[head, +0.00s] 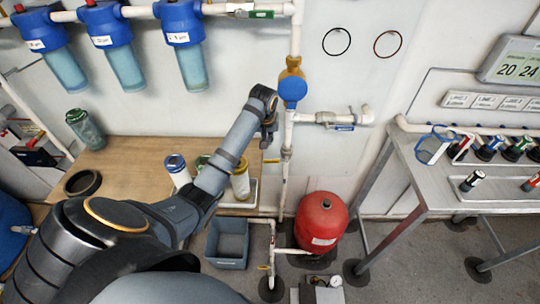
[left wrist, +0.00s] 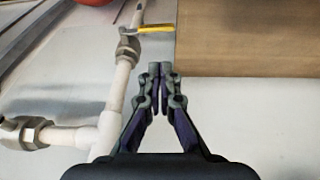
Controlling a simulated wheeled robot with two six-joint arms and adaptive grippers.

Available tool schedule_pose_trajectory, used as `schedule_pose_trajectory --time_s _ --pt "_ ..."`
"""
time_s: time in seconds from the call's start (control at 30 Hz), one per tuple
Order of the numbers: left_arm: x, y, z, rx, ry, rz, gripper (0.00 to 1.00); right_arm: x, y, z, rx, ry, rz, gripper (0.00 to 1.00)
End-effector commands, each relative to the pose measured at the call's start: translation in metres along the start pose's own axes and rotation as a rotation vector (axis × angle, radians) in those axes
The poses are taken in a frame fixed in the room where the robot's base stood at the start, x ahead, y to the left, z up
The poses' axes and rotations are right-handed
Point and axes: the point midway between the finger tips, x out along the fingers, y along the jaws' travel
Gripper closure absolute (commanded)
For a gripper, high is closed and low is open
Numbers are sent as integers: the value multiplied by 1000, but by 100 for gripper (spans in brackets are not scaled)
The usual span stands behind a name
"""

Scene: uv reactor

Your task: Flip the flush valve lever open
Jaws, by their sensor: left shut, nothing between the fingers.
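A yellow lever (head: 272,161) sticks out to the left, crosswise, from the vertical white pipe below the tee. It also shows in the left wrist view (left wrist: 155,28), at its metal valve body (left wrist: 128,49). No readable label marks it as the flush valve. My left gripper (head: 268,143) is just above the lever and left of the pipe. In the left wrist view its fingertips (left wrist: 162,70) are together, empty and apart from the lever. My right gripper is not in view.
A blue-handled valve (head: 345,127) sits on the side branch, right of the pipe. Below are a red tank (head: 321,222) and a grey bin (head: 228,243). A wooden bench (head: 130,160) with bottles stands left; a metal table (head: 440,185) stands right.

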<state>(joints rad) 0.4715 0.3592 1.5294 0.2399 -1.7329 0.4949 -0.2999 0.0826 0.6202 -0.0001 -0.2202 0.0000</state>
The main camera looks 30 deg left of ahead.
Motion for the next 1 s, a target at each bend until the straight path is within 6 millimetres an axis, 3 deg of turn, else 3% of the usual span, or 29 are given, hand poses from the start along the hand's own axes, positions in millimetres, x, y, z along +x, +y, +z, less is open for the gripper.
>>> schedule_pose_trajectory --time_s 0.3,0.5,0.7,1.0 --pt "69 0 0 -1 -3 -2 100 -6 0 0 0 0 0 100" --pt "98 2 8 0 -2 -1 100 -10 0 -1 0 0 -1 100" --pt "110 2 12 1 0 -1 100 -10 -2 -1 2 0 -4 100" --pt "110 2 12 0 0 -1 100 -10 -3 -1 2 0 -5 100"
